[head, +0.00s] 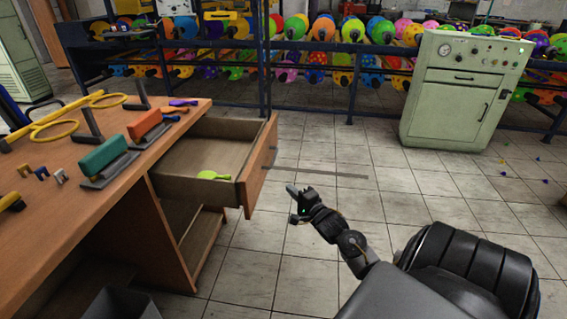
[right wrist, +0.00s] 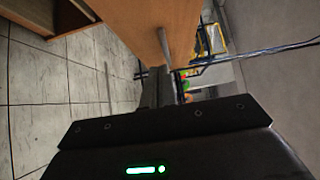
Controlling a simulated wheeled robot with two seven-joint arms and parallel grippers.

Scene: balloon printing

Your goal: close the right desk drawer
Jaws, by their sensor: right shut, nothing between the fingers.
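The desk drawer (head: 200,157) is pulled well out from the wooden desk (head: 60,215), and a yellow-green balloon (head: 213,175) lies inside it. Its wooden front panel (head: 262,165) faces right, towards my right arm. My right gripper (head: 292,203) is shut and empty, just to the right of the drawer front. In the right wrist view, the shut fingers (right wrist: 157,88) point towards a wooden panel (right wrist: 145,22) with a grey handle (right wrist: 164,45). I cannot tell whether the fingertips touch it. My left gripper is not in view.
On the desk are an orange stamp (head: 145,124), a green stamp (head: 103,155) and yellow-handled tools (head: 62,122). A pale green cabinet (head: 457,100) stands at the back right, before racks of coloured balloons. The tiled floor (head: 330,155) right of the drawer is clear.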

